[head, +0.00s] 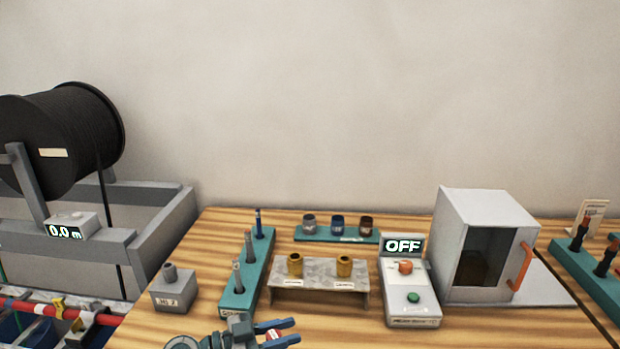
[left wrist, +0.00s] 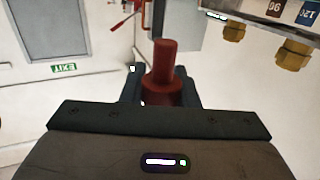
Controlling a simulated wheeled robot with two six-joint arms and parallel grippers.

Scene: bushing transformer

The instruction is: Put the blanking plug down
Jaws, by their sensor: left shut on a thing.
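The blanking plug is a dark red stepped cylinder (left wrist: 163,75), narrow at one end, in the left wrist view. My left gripper (left wrist: 160,92) is shut on it, with a dark finger on each side of its wide part. In the head view my left gripper (head: 283,333) is at the bottom edge, over the front of the table, and a little red and white of the plug (head: 272,335) shows between its fingers. My right gripper is in neither view.
On the wooden table stand a grey block (head: 173,288), a green rack (head: 239,290) with upright pins, a metal bridge (head: 320,272) with two brass fittings, a teal strip with three cups, an OFF control box (head: 411,310) and a white cabinet (head: 484,220). Bare wood shows right of the control box.

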